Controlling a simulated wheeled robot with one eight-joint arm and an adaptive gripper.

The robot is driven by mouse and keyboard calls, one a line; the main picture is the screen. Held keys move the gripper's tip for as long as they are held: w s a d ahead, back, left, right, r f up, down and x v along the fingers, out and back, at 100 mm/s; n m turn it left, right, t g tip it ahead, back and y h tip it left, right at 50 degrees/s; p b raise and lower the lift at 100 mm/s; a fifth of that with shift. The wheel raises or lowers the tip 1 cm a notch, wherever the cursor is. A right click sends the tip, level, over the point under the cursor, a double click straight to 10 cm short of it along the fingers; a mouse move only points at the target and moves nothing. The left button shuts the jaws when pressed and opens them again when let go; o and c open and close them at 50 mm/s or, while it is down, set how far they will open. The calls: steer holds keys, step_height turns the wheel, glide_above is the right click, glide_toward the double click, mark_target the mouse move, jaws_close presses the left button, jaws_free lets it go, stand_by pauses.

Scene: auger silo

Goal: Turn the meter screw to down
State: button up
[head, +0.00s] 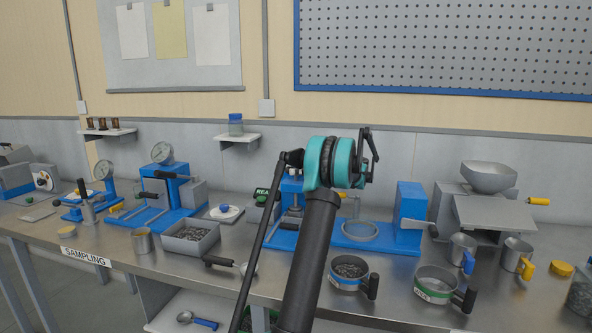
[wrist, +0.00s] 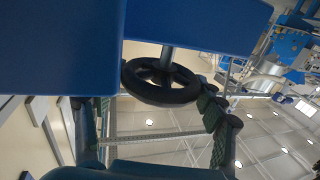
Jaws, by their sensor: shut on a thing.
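The meter screw shows in the wrist view as a black handwheel (wrist: 160,98) on a short grey stem, below a blue machine body (wrist: 195,22). My gripper (wrist: 154,88) has its dark green ridged fingers on either side of the wheel and is shut on its rim. The left finger is dark and partly hidden by the blue body. No pointer or mark on the wheel shows, so its turn cannot be read. In the head view my arm covers the middle of a blue machine (head: 292,187), and the handwheel is hidden.
A blue block (head: 410,210) and a grey hopper (head: 488,177) stand to the right.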

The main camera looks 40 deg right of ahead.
steer(key=o, duration=1.2)
steer(key=shift+c, duration=0.2)
step_height(320, 180, up, 10)
steer(key=shift+r, duration=0.1)
